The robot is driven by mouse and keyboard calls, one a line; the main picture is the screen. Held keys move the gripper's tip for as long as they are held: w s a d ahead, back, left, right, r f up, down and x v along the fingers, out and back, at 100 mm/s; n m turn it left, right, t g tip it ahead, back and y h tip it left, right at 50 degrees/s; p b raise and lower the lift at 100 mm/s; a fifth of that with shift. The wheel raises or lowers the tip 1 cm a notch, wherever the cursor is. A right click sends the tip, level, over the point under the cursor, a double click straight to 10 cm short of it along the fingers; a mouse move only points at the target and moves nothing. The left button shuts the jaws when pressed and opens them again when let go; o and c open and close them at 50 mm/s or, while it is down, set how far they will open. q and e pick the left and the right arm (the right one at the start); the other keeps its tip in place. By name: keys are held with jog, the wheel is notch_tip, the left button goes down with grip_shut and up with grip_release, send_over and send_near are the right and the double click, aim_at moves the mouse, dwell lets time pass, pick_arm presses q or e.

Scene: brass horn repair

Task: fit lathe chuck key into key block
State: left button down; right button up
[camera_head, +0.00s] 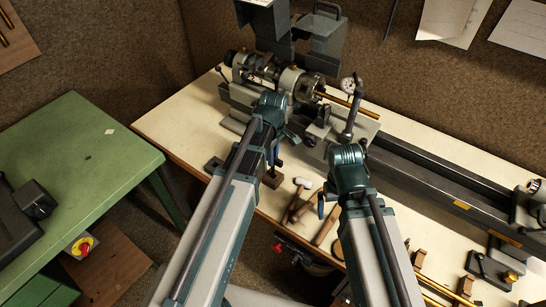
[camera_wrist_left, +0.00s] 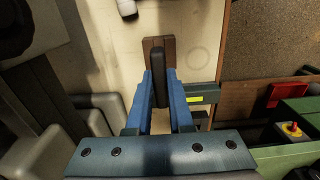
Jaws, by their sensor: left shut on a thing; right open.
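My left gripper (camera_head: 276,155) hangs over the near edge of the bench, pointing down, and is shut on a dark, long part, which I take for the chuck key. In the left wrist view the chuck key (camera_wrist_left: 158,72) stands between the two blue fingers (camera_wrist_left: 160,98). A brown wooden block (camera_wrist_left: 158,42), likely the key block, lies right beyond and below it. The block also shows in the head view (camera_head: 272,178) beneath the left gripper. I cannot tell whether the key's tip is inside the block. My right gripper (camera_head: 322,207) is open, above the bench edge.
The lathe (camera_head: 305,85) stands behind both grippers, with its bed (camera_head: 430,180) running right. Mallets (camera_head: 298,198) lie between the arms. A dark grey block (camera_head: 212,165) sits at the bench's left edge. A green table (camera_head: 80,150) stands at left.

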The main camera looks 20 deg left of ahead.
pick_arm(q)
jog(key=shift+f+b, duration=1.05)
jog(key=shift+f, duration=0.15)
pick_arm(e)
jog(key=shift+f, duration=1.15)
pick_arm(q)
jog(key=c, duration=0.7)
grip_release()
jog(key=shift+r, duration=0.1)
jog(key=shift+c, duration=0.2)
pick_arm(e)
jog(key=shift+r, duration=0.1)
pick_arm(q)
jog(key=shift+r, duration=0.1)
pick_arm(e)
jog(key=shift+r, duration=0.1)
pick_arm(q)
notch_tip(320, 180, up, 14)
jog(key=p, duration=1.4)
jog(key=shift+f, duration=0.2)
pick_arm(e)
notch_tip(320, 180, up, 14)
jog(key=shift+f, duration=0.2)
